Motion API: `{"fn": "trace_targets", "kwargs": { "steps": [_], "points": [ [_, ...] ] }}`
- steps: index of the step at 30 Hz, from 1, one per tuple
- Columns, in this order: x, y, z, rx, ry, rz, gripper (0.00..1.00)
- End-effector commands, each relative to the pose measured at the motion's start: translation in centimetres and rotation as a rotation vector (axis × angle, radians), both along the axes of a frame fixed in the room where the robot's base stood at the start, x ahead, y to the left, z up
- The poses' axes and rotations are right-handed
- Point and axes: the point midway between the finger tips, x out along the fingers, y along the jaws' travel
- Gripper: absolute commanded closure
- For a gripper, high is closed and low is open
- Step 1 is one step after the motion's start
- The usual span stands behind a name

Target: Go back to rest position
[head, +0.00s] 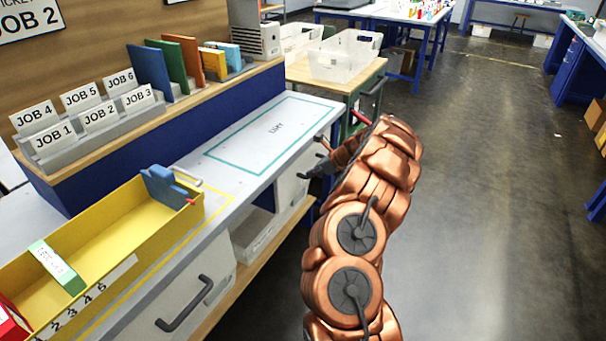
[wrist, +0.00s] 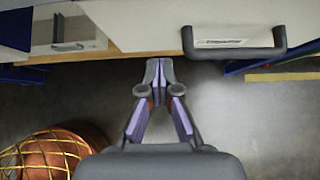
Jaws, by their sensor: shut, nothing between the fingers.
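My gripper (wrist: 158,68) is shut and empty in the wrist view, its fingertips together over the dark floor, just short of the bench's front. In the head view my gripper (head: 311,172) is a small dark shape at the end of my copper arm, beside the bench's front edge. It touches nothing that I can see. My arm stands raised over the floor to the right of the bench.
The bench (head: 222,200) carries a yellow tray (head: 120,235) with a blue holder (head: 166,187) at its end. A drawer handle (wrist: 236,51) juts out near my gripper. White bins (head: 345,55) stand beyond. The floor (head: 480,200) on the right is clear.

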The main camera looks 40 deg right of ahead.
Motion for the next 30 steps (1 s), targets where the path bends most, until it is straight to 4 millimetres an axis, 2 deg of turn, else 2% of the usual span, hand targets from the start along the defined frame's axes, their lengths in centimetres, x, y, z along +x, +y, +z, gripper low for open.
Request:
{"fn": "trace_targets", "kwargs": {
  "steps": [6, 15, 28, 30],
  "points": [
    [-2.1, -0.5, 2.6, 0.001, -0.002, 0.006, 1.0],
    [-4.3, -1.4, 4.7, 0.001, 0.003, 0.005, 1.0],
    [-4.7, -1.6, 5.0, 0.001, 0.003, 0.005, 1.0],
    [-4.1, 0.0, 6.1, -0.014, -0.006, 0.052, 1.0]
  ]
}}
